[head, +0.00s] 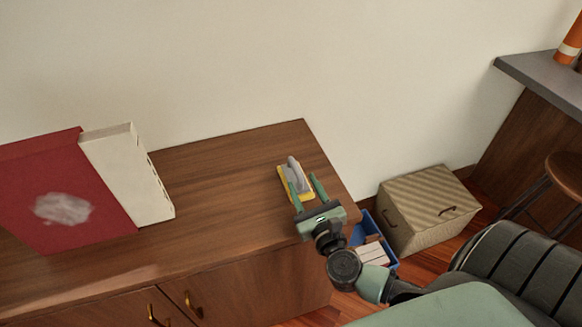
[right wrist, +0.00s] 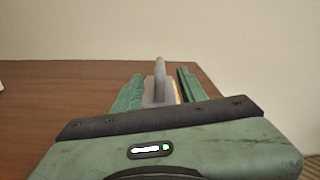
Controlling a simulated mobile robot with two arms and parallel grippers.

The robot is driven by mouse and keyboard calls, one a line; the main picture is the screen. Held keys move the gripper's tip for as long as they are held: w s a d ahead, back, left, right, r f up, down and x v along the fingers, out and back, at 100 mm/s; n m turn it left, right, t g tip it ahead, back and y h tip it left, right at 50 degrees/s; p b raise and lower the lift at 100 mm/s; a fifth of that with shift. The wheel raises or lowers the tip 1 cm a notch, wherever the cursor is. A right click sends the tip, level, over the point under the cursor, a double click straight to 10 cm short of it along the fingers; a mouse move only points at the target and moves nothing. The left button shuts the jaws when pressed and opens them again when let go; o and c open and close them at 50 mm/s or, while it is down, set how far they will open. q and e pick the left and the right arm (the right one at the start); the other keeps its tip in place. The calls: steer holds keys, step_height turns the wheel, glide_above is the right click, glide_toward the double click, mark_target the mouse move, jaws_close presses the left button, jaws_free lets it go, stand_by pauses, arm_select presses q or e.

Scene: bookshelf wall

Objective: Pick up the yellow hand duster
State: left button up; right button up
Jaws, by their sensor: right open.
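The yellow hand duster (head: 284,183) lies near the right end of the wooden cabinet top, with a grey handle on its yellow base. In the right wrist view the duster (right wrist: 160,88) shows mostly as its grey handle, with a little yellow at the edge. My right gripper (head: 304,187) is open, its green fingers on either side of the duster. The right wrist view also shows the handle between the two fingers. I cannot tell whether the fingers touch it. My left gripper is not in view.
A woven box (head: 425,210) and a blue bin (head: 387,253) stand on the floor at the right. The wall is close behind.

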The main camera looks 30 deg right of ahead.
mark_target(294, 168)
steer(key=shift+w+d+r, duration=0.1)
steer(key=shift+w+r, duration=0.05)
steer(key=shift+w, duration=0.3)
steer(key=shift+p+x, duration=0.35)
steer(key=shift+x, duration=0.45)
steer(key=x, duration=0.3)
steer(key=shift+w+p, duration=0.4)
steer(key=shift+w+d, duration=0.15)
steer(key=shift+w, duration=0.2)
jaws_close()
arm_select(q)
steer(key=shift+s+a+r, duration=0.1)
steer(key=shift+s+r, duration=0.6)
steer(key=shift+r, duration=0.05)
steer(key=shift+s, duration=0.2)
